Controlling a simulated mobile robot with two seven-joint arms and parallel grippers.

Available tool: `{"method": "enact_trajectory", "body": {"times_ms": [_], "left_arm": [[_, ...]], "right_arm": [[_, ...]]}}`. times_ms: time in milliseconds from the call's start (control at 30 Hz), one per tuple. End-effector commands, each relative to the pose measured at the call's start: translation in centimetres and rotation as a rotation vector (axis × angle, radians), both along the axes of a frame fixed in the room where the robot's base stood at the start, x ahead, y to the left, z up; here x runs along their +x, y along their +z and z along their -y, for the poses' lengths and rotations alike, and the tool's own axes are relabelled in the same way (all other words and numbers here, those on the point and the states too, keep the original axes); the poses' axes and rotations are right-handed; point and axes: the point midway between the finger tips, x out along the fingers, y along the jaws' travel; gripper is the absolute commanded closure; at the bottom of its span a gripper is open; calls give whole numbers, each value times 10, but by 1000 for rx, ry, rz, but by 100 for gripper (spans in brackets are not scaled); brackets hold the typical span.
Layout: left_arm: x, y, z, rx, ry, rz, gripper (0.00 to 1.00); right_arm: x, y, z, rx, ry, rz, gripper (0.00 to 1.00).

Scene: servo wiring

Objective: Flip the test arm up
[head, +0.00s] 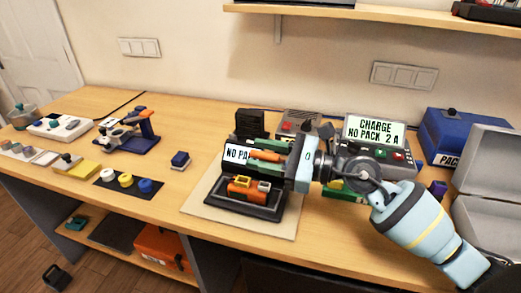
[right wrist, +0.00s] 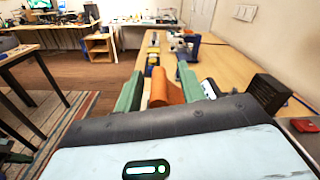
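My right gripper (head: 263,154) is over the black servo stand, pointing left, its two green fingers apart. An orange arm-like piece (head: 267,156) lies between the fingers, and I take it for the test arm. It also shows in the right wrist view (right wrist: 167,89), with a narrow gap to the left finger; contact on the right side is unclear. Below is an orange and yellow servo (head: 245,187) in the black stand (head: 255,208). The gripper hides part of the stand and its "NO PA..." display (head: 235,155). My left gripper is not in view.
A grey charger (head: 379,155) reading "CHARGE NO PACK 2 A" stands behind my right arm. A blue box (head: 452,130) and an open grey case (head: 485,165) are at right. Coloured knobs (head: 127,181) and a blue-orange fixture (head: 135,130) are left. The bench between is mostly clear.

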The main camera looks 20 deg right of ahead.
Motion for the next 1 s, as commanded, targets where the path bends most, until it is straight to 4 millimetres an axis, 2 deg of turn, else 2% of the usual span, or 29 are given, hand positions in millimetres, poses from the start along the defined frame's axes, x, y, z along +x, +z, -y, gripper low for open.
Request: {"method": "enact_trajectory", "body": {"times_ms": [133,400,700,1000], "left_arm": [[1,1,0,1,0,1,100],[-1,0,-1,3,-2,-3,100],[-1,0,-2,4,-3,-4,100],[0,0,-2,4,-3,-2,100]], "right_arm": [[5,1,-7,1,0,1,60],[5,-1,-8,0,1,-2,60],[5,0,-8,0,1,-1,98],[5,0,-8,2,1,-5,100]]}}
